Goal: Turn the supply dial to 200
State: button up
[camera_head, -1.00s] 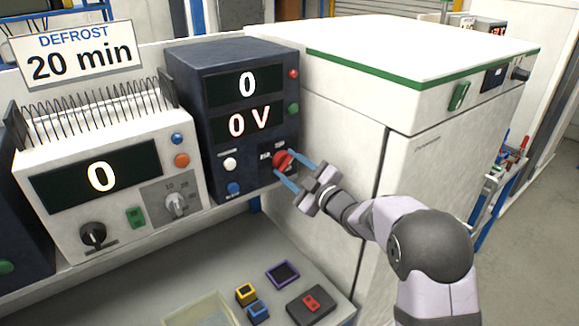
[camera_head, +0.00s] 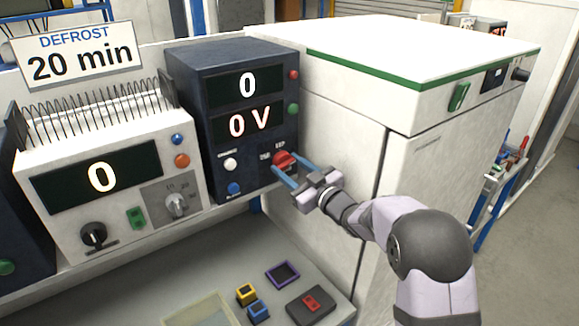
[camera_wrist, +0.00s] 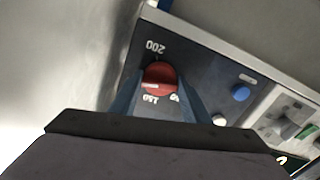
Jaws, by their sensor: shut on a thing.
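The supply is a dark blue box (camera_head: 208,75) whose displays read 0 and 0 V. Its red dial (camera_head: 283,160) is at the lower right of the front panel. In the wrist view the red dial (camera_wrist: 160,79) sits between two blue fingers, with a pale mark on it. A 200 label (camera_wrist: 155,47) shows upside down beside the dial, and another label reading about 150 is on the other side. My gripper (camera_head: 288,170) is shut on the dial, its fingers at either side of it. Part of the dial and panel is hidden by the fingers.
A white unit (camera_head: 50,215) with a 0 display stands left of the supply. A white cabinet (camera_head: 330,180) stands close on the right.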

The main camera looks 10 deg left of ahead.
jog(key=m+p, duration=0.1)
jog(key=m, duration=0.2)
jog(key=shift+m, duration=0.3)
jog(key=m+p, duration=0.1)
jog(key=m, duration=0.2)
jog(key=shift+a+r+m, duration=0.1)
jog(key=shift+m, duration=0.2)
jog(key=m+p, duration=0.1)
jog(key=m, duration=0.2)
jog(key=shift+m, duration=0.4)
jog(key=shift+m+p, duration=0.8)
jog(key=shift+m, duration=0.8)
jog(key=o, duration=1)
jog(key=shift+o, duration=0.2)
jog(key=shift+s, duration=0.1)
